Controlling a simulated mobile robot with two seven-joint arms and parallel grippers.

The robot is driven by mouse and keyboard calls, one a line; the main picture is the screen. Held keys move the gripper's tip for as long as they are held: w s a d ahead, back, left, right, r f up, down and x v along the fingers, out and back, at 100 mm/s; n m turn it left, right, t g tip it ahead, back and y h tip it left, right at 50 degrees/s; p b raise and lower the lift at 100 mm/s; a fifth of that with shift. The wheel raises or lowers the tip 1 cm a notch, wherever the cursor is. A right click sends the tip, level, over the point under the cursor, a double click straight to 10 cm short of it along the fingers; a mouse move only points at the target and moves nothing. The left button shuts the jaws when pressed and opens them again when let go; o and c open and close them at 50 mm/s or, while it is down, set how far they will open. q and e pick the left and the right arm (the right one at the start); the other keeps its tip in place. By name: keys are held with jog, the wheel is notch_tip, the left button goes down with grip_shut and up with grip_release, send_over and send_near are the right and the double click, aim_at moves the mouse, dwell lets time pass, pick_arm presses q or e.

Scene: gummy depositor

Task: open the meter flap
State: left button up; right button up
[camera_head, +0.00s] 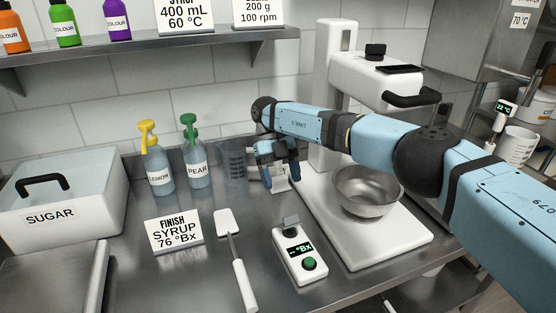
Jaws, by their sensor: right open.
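The meter (301,262) is a small white box on the steel counter, front centre. Its display reads "-- °Bx" and it has a round green button. A dark grey flap (291,223) sits at its far end; I cannot tell for sure whether it is fully down. My right gripper (281,178) is open and points down, beyond the meter and apart from it. No object shows held in it. My left gripper is not in view.
A stand mixer (325,95) with a steel bowl (368,190) stands right of the meter, under my right arm. A spatula (239,270) lies just left of the meter. A syrup sign (174,234), lemon bottle (158,170) and pear bottle (196,165) stand further left.

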jog(key=p+v, duration=0.2)
jog(key=v, duration=0.2)
jog(key=shift+r+p, duration=0.15)
jog(key=shift+p, duration=0.15)
